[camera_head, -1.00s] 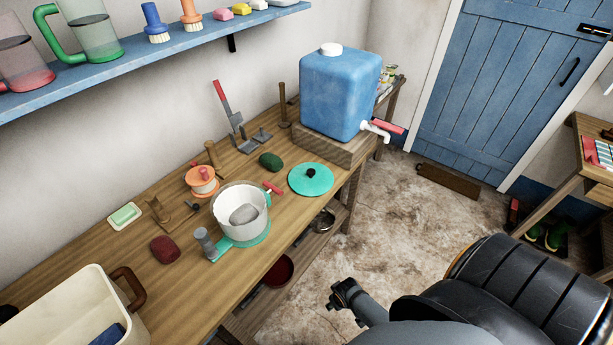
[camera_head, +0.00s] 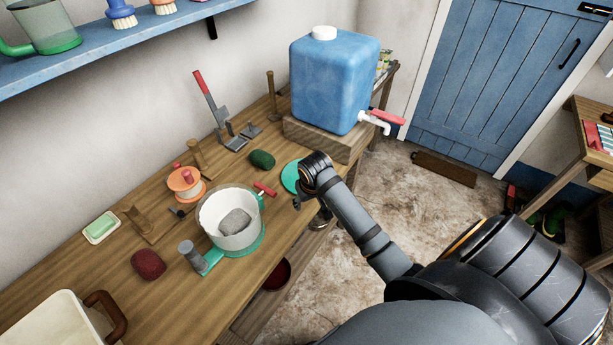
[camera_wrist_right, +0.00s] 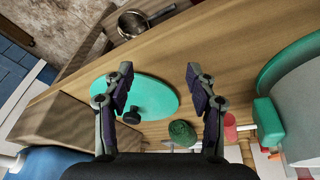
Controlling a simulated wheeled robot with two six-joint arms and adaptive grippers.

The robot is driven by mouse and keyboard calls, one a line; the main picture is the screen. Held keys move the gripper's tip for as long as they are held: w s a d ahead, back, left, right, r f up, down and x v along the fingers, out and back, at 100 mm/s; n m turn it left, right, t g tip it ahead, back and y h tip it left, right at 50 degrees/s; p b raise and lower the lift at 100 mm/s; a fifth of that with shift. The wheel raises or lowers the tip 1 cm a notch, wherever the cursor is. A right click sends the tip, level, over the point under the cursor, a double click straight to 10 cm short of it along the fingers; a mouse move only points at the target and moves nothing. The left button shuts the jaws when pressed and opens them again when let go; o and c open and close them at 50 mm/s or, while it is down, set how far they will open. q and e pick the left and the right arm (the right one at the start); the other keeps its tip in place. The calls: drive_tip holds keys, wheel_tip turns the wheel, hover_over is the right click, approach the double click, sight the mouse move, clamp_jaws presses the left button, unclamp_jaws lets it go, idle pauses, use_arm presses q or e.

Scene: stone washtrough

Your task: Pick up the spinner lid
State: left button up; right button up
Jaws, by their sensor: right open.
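The spinner lid is a flat turquoise disc with a dark knob. In the head view the spinner lid (camera_head: 290,177) lies on the table's front edge, partly hidden behind my right arm. In the right wrist view the whole lid (camera_wrist_right: 158,93) shows, with its black knob (camera_wrist_right: 132,115) between and beyond the fingers, nearer the left finger. My right gripper (camera_wrist_right: 160,78) is open and empty above the lid; in the head view it (camera_head: 303,201) is mostly covered by its own wrist. My left gripper is out of view.
The white spinner bowl (camera_head: 230,218) on a turquoise base stands left of the lid, with a grey stone inside. A dark green lump (camera_head: 262,159) lies behind the lid. A blue water tank (camera_head: 334,85) stands on a wooden block (camera_head: 322,142) to the right. A pan (camera_wrist_right: 133,22) sits lower.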

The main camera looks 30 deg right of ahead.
drive_tip(key=w+d+r+m, duration=0.3)
drive_tip(key=w+d+r, duration=0.3)
drive_tip(key=w+r, duration=0.35)
drive_tip(key=x, duration=0.5)
drive_tip(key=shift+a+f, duration=0.15)
drive_tip(key=shift+f, duration=0.2)
drive_tip(key=shift+d+p+x, duration=0.1)
drive_tip(key=shift+p+x, duration=0.1)
drive_tip(key=shift+x, duration=1.25)
drive_tip(key=shift+d+p+x, duration=0.15)
drive_tip(key=shift+p+x, duration=0.05)
drive_tip(key=shift+x, duration=1.3)
drive_tip(key=shift+s, duration=0.2)
clamp_jaws()
drive_tip(key=shift+r, duration=0.2)
